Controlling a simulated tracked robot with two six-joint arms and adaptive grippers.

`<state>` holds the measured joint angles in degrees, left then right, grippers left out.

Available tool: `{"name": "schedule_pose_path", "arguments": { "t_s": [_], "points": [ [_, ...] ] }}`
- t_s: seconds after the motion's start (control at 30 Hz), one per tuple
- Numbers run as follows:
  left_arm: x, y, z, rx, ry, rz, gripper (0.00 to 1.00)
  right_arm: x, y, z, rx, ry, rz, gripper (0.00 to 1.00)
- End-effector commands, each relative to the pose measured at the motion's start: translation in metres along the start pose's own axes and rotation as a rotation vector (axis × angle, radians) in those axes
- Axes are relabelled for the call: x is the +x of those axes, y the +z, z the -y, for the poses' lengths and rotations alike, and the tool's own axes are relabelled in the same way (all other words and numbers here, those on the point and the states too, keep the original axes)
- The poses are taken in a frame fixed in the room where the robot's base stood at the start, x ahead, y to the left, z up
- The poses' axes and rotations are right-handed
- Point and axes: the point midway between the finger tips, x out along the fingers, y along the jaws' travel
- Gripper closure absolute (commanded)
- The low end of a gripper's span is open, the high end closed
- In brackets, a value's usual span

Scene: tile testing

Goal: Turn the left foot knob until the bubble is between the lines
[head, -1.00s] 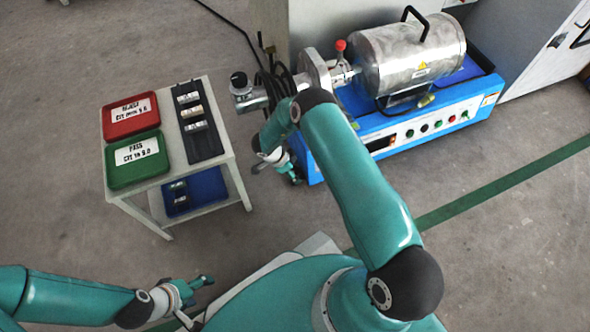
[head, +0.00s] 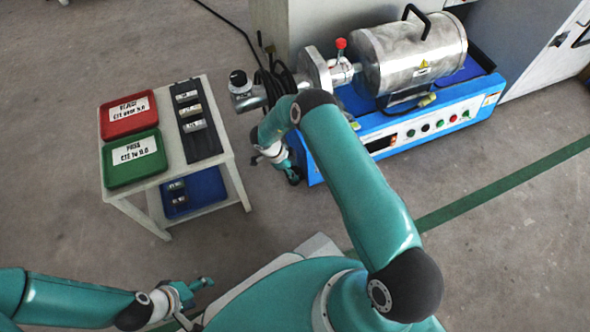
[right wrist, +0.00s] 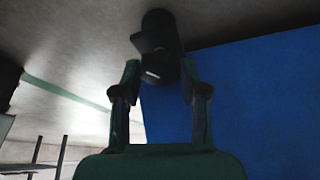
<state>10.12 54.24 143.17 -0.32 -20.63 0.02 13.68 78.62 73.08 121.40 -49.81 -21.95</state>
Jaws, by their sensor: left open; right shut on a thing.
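The blue machine base (head: 420,125) carries a silver cylinder (head: 415,58). My right gripper (head: 284,168) is low at the base's left front corner. In the right wrist view its two fingers (right wrist: 159,80) are on either side of a black foot knob (right wrist: 158,42), beside the blue side panel (right wrist: 250,95). It is shut on this knob. In the head view, my gripper and arm largely hide the knob. My left gripper (head: 194,290) is open and empty over the floor at the lower left. I cannot make out a bubble or its lines in either view.
A white cart (head: 222,150) stands left of the machine, with a red tray (head: 112,132), a green tray (head: 112,180), a dark sample rack (head: 200,152) and a lower blue tray (head: 215,188). Black cables (head: 283,82) hang by the machine's left end. Floor between cart and machine is clear.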

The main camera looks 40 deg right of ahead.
Motion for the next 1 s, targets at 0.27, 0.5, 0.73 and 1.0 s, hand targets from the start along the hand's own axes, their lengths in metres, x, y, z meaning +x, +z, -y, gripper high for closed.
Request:
{"name": "schedule_pose_path", "arguments": {
  "t_s": [0.27, 0.5, 0.73, 1.0],
  "points": [
    [0.0, 0.0, 0.0, 0.0, 0.0, 0.0, 0.33, 0.002, -0.001, -0.005, 0.002, 0.014, -0.007, 0.54],
    [0.0, 0.0, 0.0, 0.0, 0.0, 0.0, 0.33, 0.001, -0.001, -0.003, 0.001, 0.01, -0.005, 0.33],
    [-0.001, 0.0, 0.0, 0.0, 0.0, 0.0, 0.33, -0.001, 0.0, -0.002, 0.001, 0.006, -0.003, 0.33],
    [-0.001, 0.0, 0.0, 0.0, 0.0, 0.0, 0.33, -0.031, 0.0, -0.001, 0.0, 0.003, -0.001, 0.33]
  ]
}}
